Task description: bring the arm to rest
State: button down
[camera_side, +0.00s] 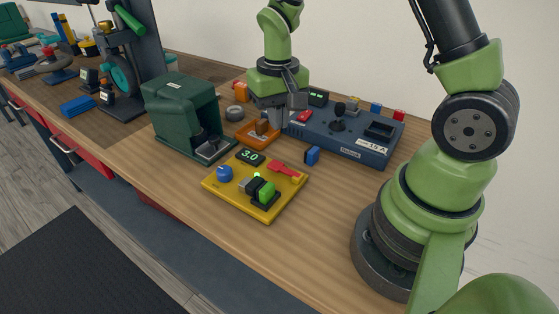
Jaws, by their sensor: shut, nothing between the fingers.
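My gripper (270,122) hangs from the green wrist (277,82) and points down over the workbench (330,210). It is shut with nothing held. Its fingertips are close above or at an orange tray (251,136) that holds a small brown part; I cannot tell if they touch. My arm's green base stands at the right of the bench.
A yellow board (230,199) with a red lever, blue knob and green switch lies in front. A dark green housing (176,99) stands left, a blue control box (370,151) right. The front bench edge is clear.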

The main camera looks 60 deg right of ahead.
jog(key=s+a+r+n+t+y, duration=0.1)
jog(key=s+a+r+t, duration=0.2)
jog(key=s+r, duration=0.4)
jog(key=s+a+r+n+t+y, duration=0.1)
jog(key=s+a+r+t, duration=0.2)
jog(key=s+r, duration=0.4)
jog(key=shift+a+r+t, duration=0.35)
jog(key=shift+r+t, duration=0.25)
jog(key=shift+r, duration=1.4)
